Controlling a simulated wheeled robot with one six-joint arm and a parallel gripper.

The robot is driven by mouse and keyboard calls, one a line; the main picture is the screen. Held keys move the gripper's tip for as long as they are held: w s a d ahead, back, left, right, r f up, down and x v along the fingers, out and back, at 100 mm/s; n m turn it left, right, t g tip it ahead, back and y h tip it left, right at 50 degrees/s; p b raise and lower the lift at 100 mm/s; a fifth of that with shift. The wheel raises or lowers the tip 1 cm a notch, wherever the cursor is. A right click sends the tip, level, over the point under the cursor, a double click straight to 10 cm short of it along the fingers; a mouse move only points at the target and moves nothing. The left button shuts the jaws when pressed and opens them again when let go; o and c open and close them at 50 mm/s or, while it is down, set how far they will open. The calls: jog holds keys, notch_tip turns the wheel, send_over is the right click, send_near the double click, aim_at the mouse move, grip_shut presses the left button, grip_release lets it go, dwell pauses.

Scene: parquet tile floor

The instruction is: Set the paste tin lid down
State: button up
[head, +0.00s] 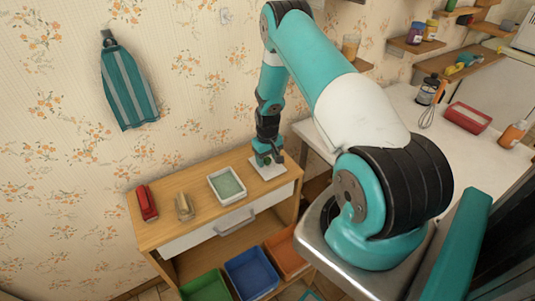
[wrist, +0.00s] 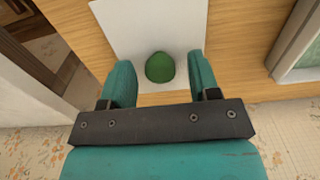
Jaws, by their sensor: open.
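A small green rounded piece, apparently the paste tin lid (wrist: 160,68), shows between the fingertips of my gripper (wrist: 161,80) in the wrist view. It appears to lie on a white square sheet (wrist: 130,25) on the wooden shelf top. My gripper is open, with a finger on each side of the green piece and a visible gap around it. In the head view my gripper (head: 267,160) is low over the right end of the shelf unit, just above the white sheet (head: 272,172). The arm hides most of the lid there. No separate tin is clearly visible.
On the wooden shelf top (head: 205,168) stand a white tray with a pale green inside (head: 227,186), a beige object (head: 184,207) and a red stapler-like object (head: 147,203). Green (head: 206,287), blue (head: 251,273) and orange (head: 286,254) bins sit below. A white counter (head: 405,105) is to the right.

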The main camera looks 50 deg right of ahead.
aim_at(266, 159)
notch_tip(266, 159, up, 12)
jog(key=b, duration=0.3)
jog(key=s+a+r+n+t+y, duration=0.1)
jog(key=a+r+n+y, duration=0.15)
jog(key=a+r, duration=1.35)
jog(key=s+a+r+n+y, duration=0.1)
jog(key=s+a+r+n, duration=0.2)
jog(key=s+a, duration=0.7)
jog(key=s+a+r+n+g, duration=0.1)
jog(key=s+a+r+n, duration=0.3)
jog(key=s+a, duration=0.5)
jog(key=s+r, duration=0.2)
jog(key=s, duration=0.1)
jog(key=shift+s+a+r+y, duration=0.2)
jog(key=shift+a+y, duration=0.15)
jog(key=shift+a, duration=0.05)
